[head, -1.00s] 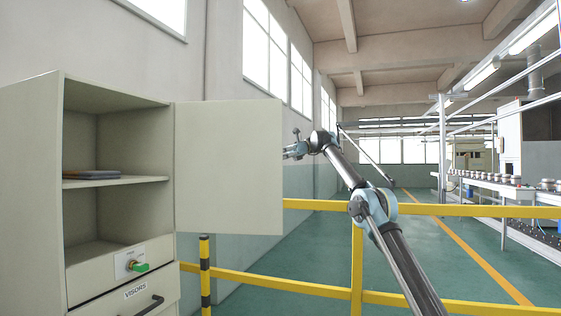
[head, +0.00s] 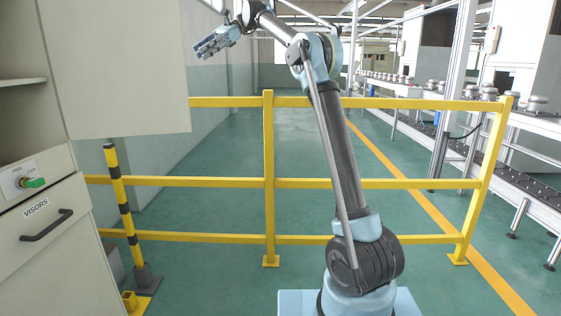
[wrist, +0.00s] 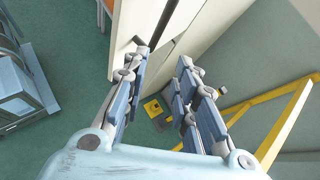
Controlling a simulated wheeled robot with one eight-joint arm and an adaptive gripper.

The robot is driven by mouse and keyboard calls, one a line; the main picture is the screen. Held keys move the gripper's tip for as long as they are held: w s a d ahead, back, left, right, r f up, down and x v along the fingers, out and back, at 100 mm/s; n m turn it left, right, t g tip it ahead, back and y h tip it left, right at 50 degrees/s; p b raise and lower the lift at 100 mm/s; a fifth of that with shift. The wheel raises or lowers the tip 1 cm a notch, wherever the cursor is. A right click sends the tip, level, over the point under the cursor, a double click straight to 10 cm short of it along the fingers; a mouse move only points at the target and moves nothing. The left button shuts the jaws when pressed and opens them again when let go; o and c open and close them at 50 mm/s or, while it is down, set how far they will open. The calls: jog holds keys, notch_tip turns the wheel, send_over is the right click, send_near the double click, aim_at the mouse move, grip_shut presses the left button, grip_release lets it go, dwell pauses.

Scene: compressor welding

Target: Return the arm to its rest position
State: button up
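My gripper (head: 208,46) is raised in the upper left of the head view, beside the upper edge of the cabinet's open door. In the wrist view my gripper (wrist: 162,58) has its jointed fingers spread apart, with floor and a yellow post base showing between them. Nothing is held. My arm stands up from its blue base and bends over to the left at the top.
The beige cabinet (head: 70,248) stands at the left, its door (head: 120,75) open and its "VISORS" drawer shut. A yellow railing (head: 225,183) runs behind my arm. A striped post (head: 118,190) stands beside the cabinet. A conveyor line (head: 480,165) is at right.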

jog(key=s+d+f+n+t+h, duration=0.1)
jog(key=s+d+f+t, duration=0.1)
jog(key=s+d+f, duration=0.55)
jog(key=s+d+f+n+t+h, duration=0.1)
jog(key=s+d+f+t, duration=0.3)
jog(key=d, duration=0.7)
jog(key=s+d+f+n+t+h, duration=0.1)
jog(key=s+d+f+h, duration=0.1)
jog(key=s+d+f, duration=0.45)
jog(key=s+d+f+n+t+h, duration=0.1)
jog(key=s+d+f, duration=0.5)
jog(key=f, duration=0.5)
jog(key=s+d+f+n+t+h, duration=0.1)
jog(key=s+d+f+n+h, duration=0.1)
jog(key=s+d+f, duration=0.5)
jog(key=s+d+f+n+t+h, duration=0.1)
jog(key=s+d+f, duration=0.5)
jog(key=f, duration=1)
jog(key=d+h, duration=0.1)
jog(key=d, duration=0.2)
jog(key=shift+s+d+n, duration=0.15)
jog(key=shift+s+n, duration=0.1)
jog(key=shift+n, duration=0.15)
